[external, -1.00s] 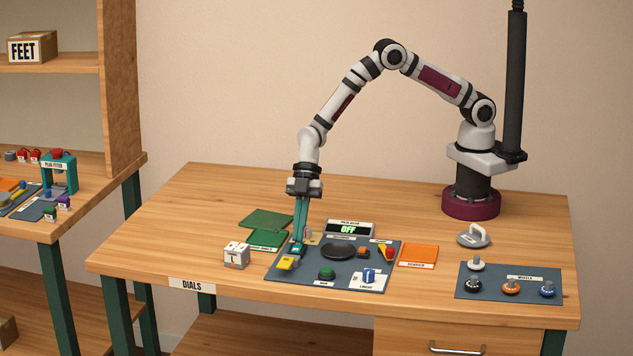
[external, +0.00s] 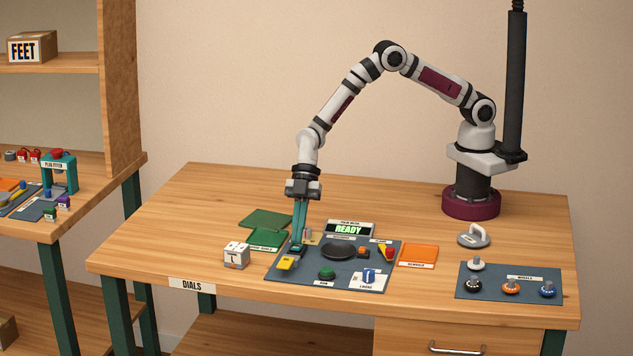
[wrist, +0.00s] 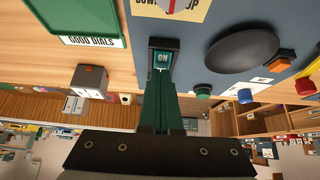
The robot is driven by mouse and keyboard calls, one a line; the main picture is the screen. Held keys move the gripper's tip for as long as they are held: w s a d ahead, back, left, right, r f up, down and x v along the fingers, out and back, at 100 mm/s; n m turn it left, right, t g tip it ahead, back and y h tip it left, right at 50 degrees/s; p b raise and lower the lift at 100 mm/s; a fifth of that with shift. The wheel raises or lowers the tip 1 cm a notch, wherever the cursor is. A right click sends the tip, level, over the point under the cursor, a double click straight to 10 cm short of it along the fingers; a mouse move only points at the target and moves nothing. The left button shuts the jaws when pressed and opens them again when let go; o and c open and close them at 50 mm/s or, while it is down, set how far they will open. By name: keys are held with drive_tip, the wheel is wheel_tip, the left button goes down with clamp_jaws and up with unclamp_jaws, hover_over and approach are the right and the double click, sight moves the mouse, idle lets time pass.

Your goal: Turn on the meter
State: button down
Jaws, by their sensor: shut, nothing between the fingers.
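A rocker switch with a teal face sits at the panel's left side; in the wrist view the switch (wrist: 163,57) shows the word ON. My gripper (external: 298,240) is shut and empty, pointing down with its teal fingertips at the switch. In the wrist view the fingertips (wrist: 158,78) are at the switch's edge; whether they still touch it I cannot tell.
The panel (external: 312,281) also carries a black round plate (external: 338,251), a green button (external: 327,273) and a yellow part (external: 286,263). A white cube (external: 236,255) and green trays (external: 265,220) lie left; an orange tray (external: 418,255) lies right.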

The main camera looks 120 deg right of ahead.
drive_tip(key=r, duration=0.4)
drive_tip(key=shift+s+d, duration=0.2)
drive_tip(key=shift+d, duration=0.05)
drive_tip(key=s+d+r, duration=0.5)
drive_tip(key=s+d, duration=0.1)
drive_tip(key=shift+r, duration=0.25)
drive_tip(key=shift+a, duration=0.1)
drive_tip(key=s+a+r+m+g, duration=0.2)
drive_tip(key=s+a+r+m, duration=0.1)
drive_tip(key=s+a+r, duration=0.45)
drive_tip(key=s+a+r+m+g+h, duration=0.1)
drive_tip(key=s+m, duration=0.4)
drive_tip(key=s, duration=0.8)
drive_tip(key=s+a+m+g+h, duration=0.2)
drive_tip(key=s+m, duration=0.4)
drive_tip(key=s, duration=0.7)
drive_tip(key=shift+s+a+r+m, duration=0.3)
drive_tip(key=shift+s+a+r, duration=0.1)
drive_tip(key=shift+a, duration=0.5)
